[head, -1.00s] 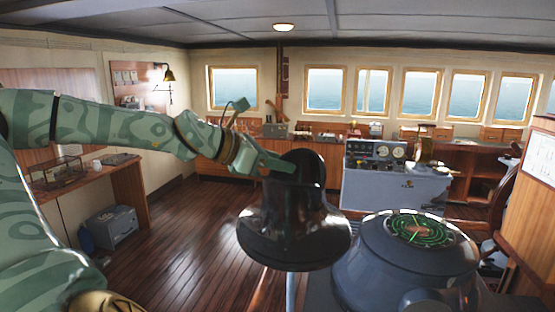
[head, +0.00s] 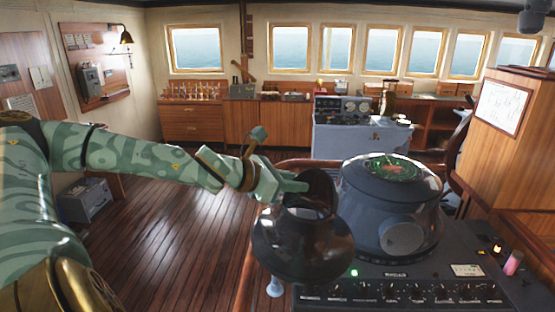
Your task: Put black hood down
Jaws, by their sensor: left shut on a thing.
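The black hood (head: 303,243) is a glossy, flared piece with a narrower upper collar, in the lower middle of the head view. My left gripper (head: 292,187) reaches in from the left and is shut on the hood's upper collar. The hood is in front of and to the left of the round radar unit (head: 390,205), and overlaps the left part of the console (head: 400,275) in the picture. I cannot tell whether its underside touches anything. The radar's green screen (head: 388,168) is uncovered on top. My right gripper is not in view.
The console front carries a row of knobs, a lit green lamp (head: 354,273) and a pink cylinder (head: 513,263) at right. A wooden cabinet (head: 505,140) stands at right. Open wooden floor (head: 165,225) lies to the left. A grey instrument desk (head: 362,140) stands behind.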

